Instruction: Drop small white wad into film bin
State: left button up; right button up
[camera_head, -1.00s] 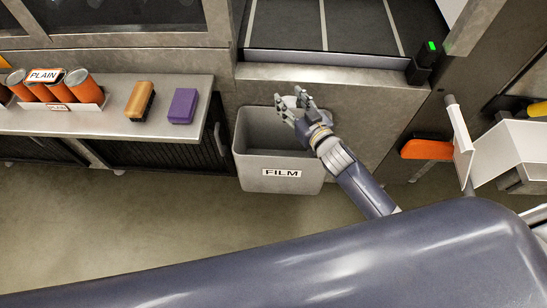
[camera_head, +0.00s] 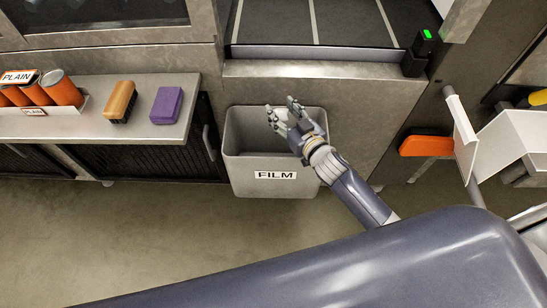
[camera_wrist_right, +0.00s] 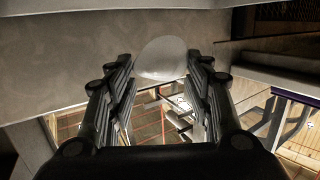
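The film bin (camera_head: 238,172) is a grey open-topped bin with a FILM label, standing on the floor against the metal cabinet. My right gripper (camera_head: 282,109) is over the bin's opening, toward its back and right side. In the right wrist view, a pale rounded lump, the small white wad (camera_wrist_right: 162,58), sits between the two fingertips of the right gripper (camera_wrist_right: 161,68) and seems to touch both. My left gripper is not in view.
A shelf (camera_head: 90,130) on the left carries a brown-and-black brush (camera_head: 119,101), a purple block (camera_head: 166,105) and a PLAIN tray of orange cans (camera_head: 62,88). A conveyor (camera_head: 345,25) lies behind the bin. An orange paddle-like part (camera_head: 425,146) sticks out at right.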

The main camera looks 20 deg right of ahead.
jog(key=shift+o, duration=1)
jog(key=v, duration=1.2)
